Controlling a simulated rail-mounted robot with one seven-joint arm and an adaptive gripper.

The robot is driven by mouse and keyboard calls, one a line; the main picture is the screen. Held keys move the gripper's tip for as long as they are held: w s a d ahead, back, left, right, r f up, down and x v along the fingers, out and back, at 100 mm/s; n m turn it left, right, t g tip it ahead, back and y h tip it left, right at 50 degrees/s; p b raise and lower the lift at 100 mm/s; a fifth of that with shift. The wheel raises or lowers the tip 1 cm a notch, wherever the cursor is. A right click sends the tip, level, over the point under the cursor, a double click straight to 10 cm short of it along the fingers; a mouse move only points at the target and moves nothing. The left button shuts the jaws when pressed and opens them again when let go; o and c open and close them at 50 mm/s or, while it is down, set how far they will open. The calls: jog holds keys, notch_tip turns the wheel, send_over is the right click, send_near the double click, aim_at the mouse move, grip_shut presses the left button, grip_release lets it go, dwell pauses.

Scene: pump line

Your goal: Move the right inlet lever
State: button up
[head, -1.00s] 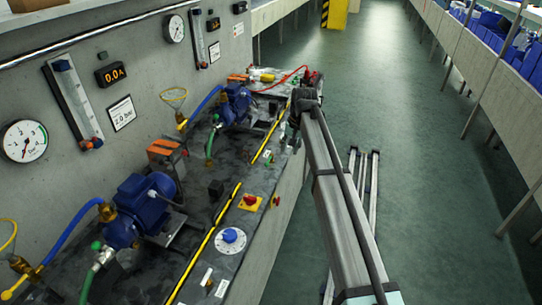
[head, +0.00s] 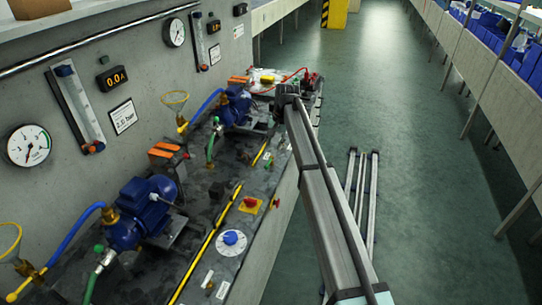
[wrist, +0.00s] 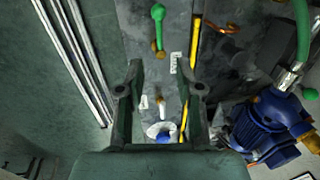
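In the wrist view my gripper (wrist: 160,90) is open, its two dark fingers apart with nothing held between them. It hangs above the bench edge. A small lever with a pale, orange-tipped end (wrist: 159,99) shows between the fingers, seemingly below them. A green-handled lever (wrist: 158,25) lies beyond the fingertips, apart from them. I cannot tell which of these is the right inlet lever. In the head view the end of my arm (head: 287,93) is over the bench beside the far blue pump (head: 236,104); it hides the gripper and the controls beneath.
A white dial with a blue knob (wrist: 163,133) lies between the finger bases in the wrist view. A blue pump (wrist: 262,128) stands right of the gripper. In the head view the near pump (head: 144,205) and wall gauge (head: 28,145) are at left. The floor (head: 400,110) right of the bench is mostly clear.

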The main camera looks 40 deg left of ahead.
aim_at(269, 162)
jog(key=f, duration=0.2)
jog(key=a+f+p, duration=0.1)
jog(key=f, duration=0.4)
jog(key=shift+s+a+f, duration=0.2)
jog(key=shift+s+f, duration=0.05)
jog(key=shift+f, duration=0.1)
grip_shut()
